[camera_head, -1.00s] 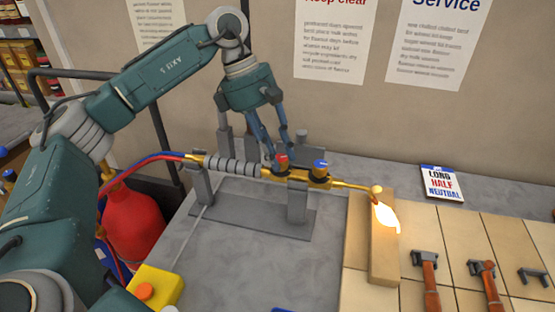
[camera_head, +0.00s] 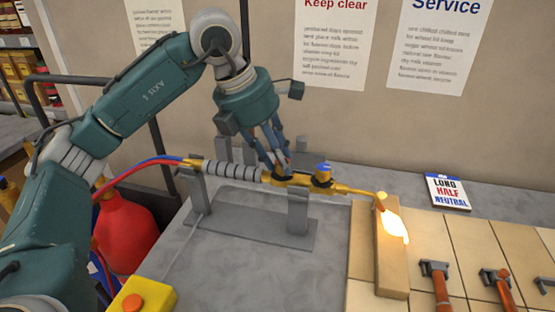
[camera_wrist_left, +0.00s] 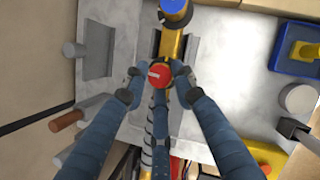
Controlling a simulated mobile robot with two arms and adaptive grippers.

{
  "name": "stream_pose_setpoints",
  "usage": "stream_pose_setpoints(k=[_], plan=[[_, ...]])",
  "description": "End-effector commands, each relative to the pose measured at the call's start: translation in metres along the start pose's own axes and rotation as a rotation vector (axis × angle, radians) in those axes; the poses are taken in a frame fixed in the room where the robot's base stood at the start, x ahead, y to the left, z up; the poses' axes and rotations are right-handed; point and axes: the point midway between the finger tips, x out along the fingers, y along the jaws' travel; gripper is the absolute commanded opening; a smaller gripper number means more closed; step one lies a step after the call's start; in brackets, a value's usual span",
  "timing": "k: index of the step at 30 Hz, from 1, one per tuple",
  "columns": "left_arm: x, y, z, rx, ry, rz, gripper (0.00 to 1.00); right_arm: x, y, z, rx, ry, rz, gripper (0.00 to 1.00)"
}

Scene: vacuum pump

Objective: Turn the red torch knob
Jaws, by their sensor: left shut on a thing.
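The brass torch (camera_head: 345,188) lies across a grey stand (camera_head: 297,210), with a bright flame (camera_head: 394,226) at its right tip. Its red knob (camera_wrist_left: 159,75) sits between the fingertips of my left gripper (camera_wrist_left: 158,80) in the left wrist view, a white mark on its top. In the head view my left gripper (camera_head: 279,168) reaches down onto the torch, shut on the red knob, and its fingers mostly hide it. The blue knob (camera_head: 323,172) is just to the right on the torch; it also shows in the left wrist view (camera_wrist_left: 175,10). My right gripper is not in view.
The flame is over a tan block (camera_head: 393,268) at the right. Hammers (camera_head: 437,285) lie beyond it on tan panels. A lettered card (camera_head: 448,192) lies at the back. Red and blue hoses (camera_head: 135,168) run left past a red cylinder (camera_head: 125,238). A yellow box with an orange button (camera_head: 133,302) stands in front.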

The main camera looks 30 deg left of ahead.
Motion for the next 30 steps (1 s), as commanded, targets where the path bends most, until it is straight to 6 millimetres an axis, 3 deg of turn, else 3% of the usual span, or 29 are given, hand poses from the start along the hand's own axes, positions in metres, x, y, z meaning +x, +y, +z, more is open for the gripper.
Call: stream_pose_setpoints(k=[23,24,26,30], plan=[[-0.0021,0.0002,0.0017,-0.100,-0.006,0.044,0.00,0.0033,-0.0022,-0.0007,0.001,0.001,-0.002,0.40],[-0.0021,0.0001,0.0017,-0.100,-0.006,0.044,0.30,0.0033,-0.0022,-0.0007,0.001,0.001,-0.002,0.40],[-0.0020,0.0001,0.0016,-0.100,-0.006,0.044,0.42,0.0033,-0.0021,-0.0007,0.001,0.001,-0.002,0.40],[-0.0014,0.0000,0.0010,-0.099,-0.003,0.043,0.43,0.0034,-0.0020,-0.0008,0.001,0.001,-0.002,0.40]])
